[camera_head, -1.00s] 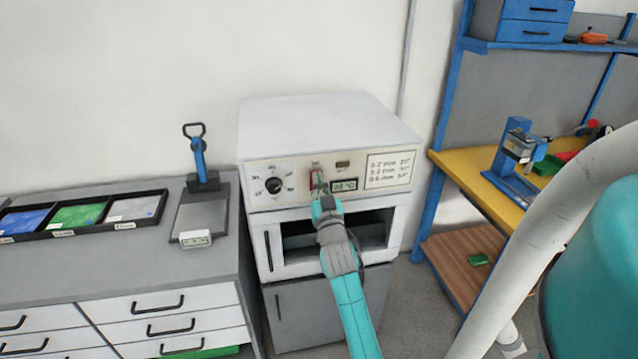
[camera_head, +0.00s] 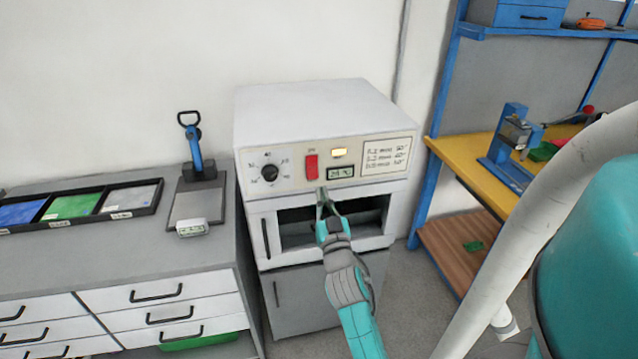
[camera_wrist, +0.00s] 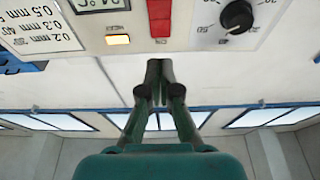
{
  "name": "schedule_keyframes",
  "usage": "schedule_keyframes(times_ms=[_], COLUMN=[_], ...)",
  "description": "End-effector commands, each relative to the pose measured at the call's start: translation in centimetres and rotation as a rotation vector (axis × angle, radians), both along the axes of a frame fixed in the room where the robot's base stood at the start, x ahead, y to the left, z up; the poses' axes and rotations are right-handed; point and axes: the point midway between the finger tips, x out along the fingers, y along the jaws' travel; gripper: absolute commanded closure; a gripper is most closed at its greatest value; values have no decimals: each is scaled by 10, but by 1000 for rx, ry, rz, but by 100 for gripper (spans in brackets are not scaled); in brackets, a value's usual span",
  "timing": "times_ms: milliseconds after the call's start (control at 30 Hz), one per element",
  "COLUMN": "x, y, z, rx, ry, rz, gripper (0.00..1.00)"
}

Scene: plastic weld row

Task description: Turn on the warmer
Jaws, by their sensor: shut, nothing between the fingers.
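The warmer (camera_head: 290,108) is a white box oven with a cream control panel in the head view. Its red rocker switch (camera_head: 311,167) sits in the middle of the panel and also shows at the top of the wrist view (camera_wrist: 159,17). The indicator lamp (camera_head: 339,152) glows yellow; it is lit in the wrist view too (camera_wrist: 118,40). A black dial (camera_head: 270,172) is left of the switch, and a small display (camera_head: 340,172) is at its right. My gripper (camera_head: 322,192) is shut and empty, just below the switch and apart from it; its closed fingertips show in the wrist view (camera_wrist: 159,65).
A grey drawer cabinet (camera_head: 180,255) with a tray of coloured pieces and a blue-handled tool (camera_head: 195,150) stands at left. A yellow workbench (camera_head: 470,160) with blue posts is at right.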

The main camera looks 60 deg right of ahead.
Motion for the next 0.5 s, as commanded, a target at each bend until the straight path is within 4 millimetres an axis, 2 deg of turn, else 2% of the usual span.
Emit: schedule_keyframes(times_ms=[200,500], x=[-13,-15], y=[15,18], z=[-7,-7], rx=[1,-1], ry=[2,-1], rz=[0,0], gripper=[100,100])
